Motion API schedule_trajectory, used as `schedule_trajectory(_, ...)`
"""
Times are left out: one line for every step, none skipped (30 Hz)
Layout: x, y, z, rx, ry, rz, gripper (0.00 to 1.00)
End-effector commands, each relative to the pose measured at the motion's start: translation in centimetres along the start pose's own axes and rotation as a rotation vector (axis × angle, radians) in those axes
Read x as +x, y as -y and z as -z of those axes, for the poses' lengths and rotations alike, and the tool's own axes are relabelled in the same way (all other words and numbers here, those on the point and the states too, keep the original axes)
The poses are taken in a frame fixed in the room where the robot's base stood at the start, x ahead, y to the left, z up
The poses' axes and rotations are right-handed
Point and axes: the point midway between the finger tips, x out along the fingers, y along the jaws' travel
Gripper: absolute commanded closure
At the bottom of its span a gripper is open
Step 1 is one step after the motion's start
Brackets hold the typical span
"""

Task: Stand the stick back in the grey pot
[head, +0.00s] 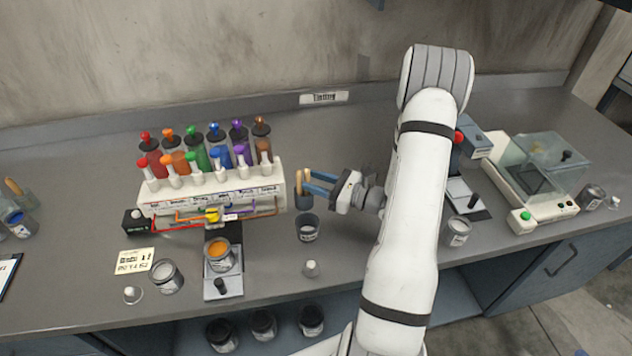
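The small dark grey pot (304,202) stands on the worktop just right of the tinting rack. Tan wooden sticks (299,179) rise from its mouth, close together; I cannot tell how many there are or which one is the task's stick. My gripper (306,179) reaches in from the right, with its blue fingers level and pointing left at the sticks, above the pot's rim. A gap shows between the two fingers, so it looks open. The fingertips overlap the sticks in this view, and whether they touch is unclear.
A dark open can (308,228) stands just in front of the pot. The rack (212,195) of coloured bottles is close on the left. A can of orange paint (219,255) sits on a small scale in front. A glass-covered balance (540,170) stands far right.

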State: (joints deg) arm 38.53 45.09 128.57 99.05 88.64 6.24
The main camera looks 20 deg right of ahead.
Motion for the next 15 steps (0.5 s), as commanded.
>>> schedule_trajectory(0.0,0.0,0.0,0.000,0.000,0.000,0.66)
schedule_trajectory(0.0,0.0,-0.1,0.000,0.000,0.000,0.66)
schedule_trajectory(0.0,0.0,-0.2,0.000,0.000,0.000,0.66)
schedule_trajectory(0.0,0.0,-0.4,0.000,0.000,0.000,0.66)
schedule_trajectory(0.0,0.0,-0.6,0.000,0.000,0.000,0.66)
schedule_trajectory(-0.5,0.1,-0.2,0.000,0.000,0.002,0.66)
schedule_trajectory(-1.0,0.1,-0.2,0.000,0.000,0.004,0.66)
schedule_trajectory(-1.5,0.1,-0.2,-0.001,0.000,0.004,0.66)
schedule_trajectory(-2.2,0.1,-0.1,-0.001,0.000,0.005,0.66)
schedule_trajectory(-2.8,0.1,-0.1,-0.002,0.000,0.006,0.66)
schedule_trajectory(-3.4,0.1,-0.1,-0.002,0.000,0.006,0.66)
schedule_trajectory(-4.3,0.1,-0.1,-0.002,0.000,0.006,0.66)
schedule_trajectory(-5.0,0.1,-0.1,-0.001,0.000,0.007,0.66)
schedule_trajectory(-5.6,0.1,-0.1,-0.001,0.000,0.005,0.66)
schedule_trajectory(-6.5,0.1,-0.1,-0.001,0.000,0.006,0.66)
